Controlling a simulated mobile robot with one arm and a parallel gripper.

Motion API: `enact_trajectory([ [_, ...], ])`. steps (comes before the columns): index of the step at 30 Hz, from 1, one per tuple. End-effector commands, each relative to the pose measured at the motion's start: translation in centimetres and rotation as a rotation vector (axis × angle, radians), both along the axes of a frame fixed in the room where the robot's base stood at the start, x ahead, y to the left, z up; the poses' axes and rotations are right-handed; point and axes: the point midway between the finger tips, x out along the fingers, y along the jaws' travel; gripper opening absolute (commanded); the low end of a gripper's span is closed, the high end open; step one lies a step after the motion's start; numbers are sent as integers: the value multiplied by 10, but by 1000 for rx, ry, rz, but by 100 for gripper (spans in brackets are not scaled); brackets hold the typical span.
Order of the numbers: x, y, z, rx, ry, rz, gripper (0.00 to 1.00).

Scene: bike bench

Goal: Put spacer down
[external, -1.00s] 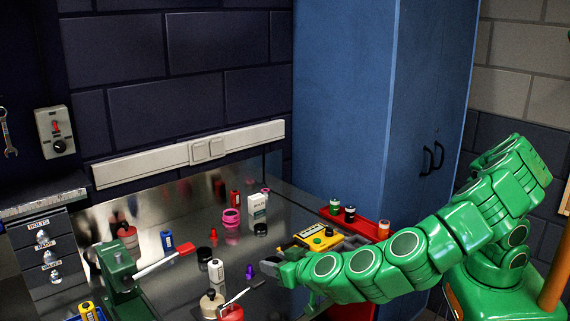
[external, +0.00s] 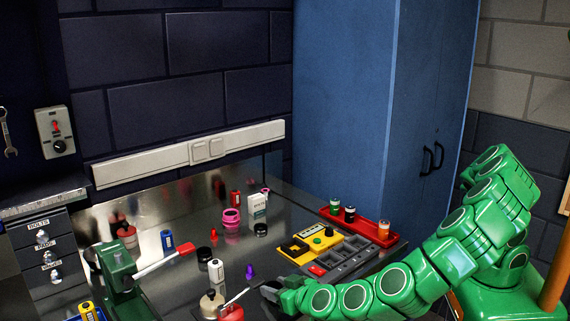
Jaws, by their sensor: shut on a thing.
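My gripper (external: 271,290) is low over the front part of the bench, at the left end of my green arm. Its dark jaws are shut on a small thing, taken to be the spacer. The jaws hide it, so its shape and colour cannot be made out. Whether it touches the bench top cannot be told. A small purple piece (external: 250,271) stands just beyond and left of the jaws, apart from them.
A grey compartment tray (external: 352,262) with yellow and red parts lies right of the gripper. Behind it is a red tray (external: 386,241) with small jars. A white bottle (external: 216,271), a red can (external: 231,313) and a green vise (external: 119,274) stand left.

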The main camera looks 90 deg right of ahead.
Motion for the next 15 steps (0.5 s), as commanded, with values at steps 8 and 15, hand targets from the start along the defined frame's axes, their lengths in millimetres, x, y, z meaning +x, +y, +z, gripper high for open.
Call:
enact_trajectory([
  [8, 0, 0, -2, -1, 0, 1, 53],
  [15, 0, 0, -3, -1, 1, 0, 71],
])
